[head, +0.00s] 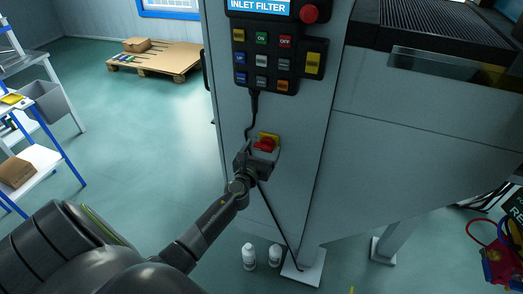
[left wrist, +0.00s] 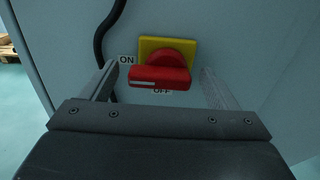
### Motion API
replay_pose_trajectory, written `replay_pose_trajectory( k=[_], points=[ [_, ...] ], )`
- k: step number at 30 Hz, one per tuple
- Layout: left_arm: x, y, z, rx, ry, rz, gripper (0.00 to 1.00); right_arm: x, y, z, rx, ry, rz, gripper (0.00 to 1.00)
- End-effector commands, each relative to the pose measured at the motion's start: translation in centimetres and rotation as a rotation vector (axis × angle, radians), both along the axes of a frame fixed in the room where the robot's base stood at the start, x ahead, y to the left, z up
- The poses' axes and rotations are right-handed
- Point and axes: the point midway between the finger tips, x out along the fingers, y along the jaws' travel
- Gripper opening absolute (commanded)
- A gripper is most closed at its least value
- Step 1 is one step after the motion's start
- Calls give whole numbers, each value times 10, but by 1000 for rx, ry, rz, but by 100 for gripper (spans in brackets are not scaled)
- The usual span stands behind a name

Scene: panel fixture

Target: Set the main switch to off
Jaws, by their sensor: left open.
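The main switch is a red rotary handle (left wrist: 160,72) on a yellow plate (left wrist: 185,46). It also shows in the head view (head: 264,145) on the front of the grey cabinet, below the keypad. The handle lies level and its white line is on the left side, toward the ON label (left wrist: 126,60). The OFF label (left wrist: 161,91) is below the handle and partly hidden by it. My left gripper (left wrist: 157,80) is open, with one finger to each side of the handle and a gap visible on both sides. It also shows in the head view (head: 257,158). My right gripper is not in view.
A keypad panel (head: 262,65) with a red knob (head: 309,14) is above the switch. A black cable (left wrist: 102,35) runs down close to the switch's left. Two white bottles (head: 249,257) stand on the floor by the cabinet's foot. A pallet (head: 165,60) lies behind at left.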

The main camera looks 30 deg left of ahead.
Motion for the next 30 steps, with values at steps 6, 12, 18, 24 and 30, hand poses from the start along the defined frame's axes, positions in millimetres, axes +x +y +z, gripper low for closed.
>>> replay_pose_trajectory(
  k=[6, 12, 18, 24, 30],
  points=[
    [0, 0, 0, 0, 0, 0, 58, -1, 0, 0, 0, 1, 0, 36],
    [0, 0, 0, 0, 0, 0, 37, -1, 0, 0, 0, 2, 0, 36],
    [0, 0, 0, -18, -4, 0, 37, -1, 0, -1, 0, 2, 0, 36],
    [0, 0, -2, -97, -24, 0, 37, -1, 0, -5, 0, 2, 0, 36],
    [-1, 1, -4, -246, -59, 0, 37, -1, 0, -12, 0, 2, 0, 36]
  ],
)
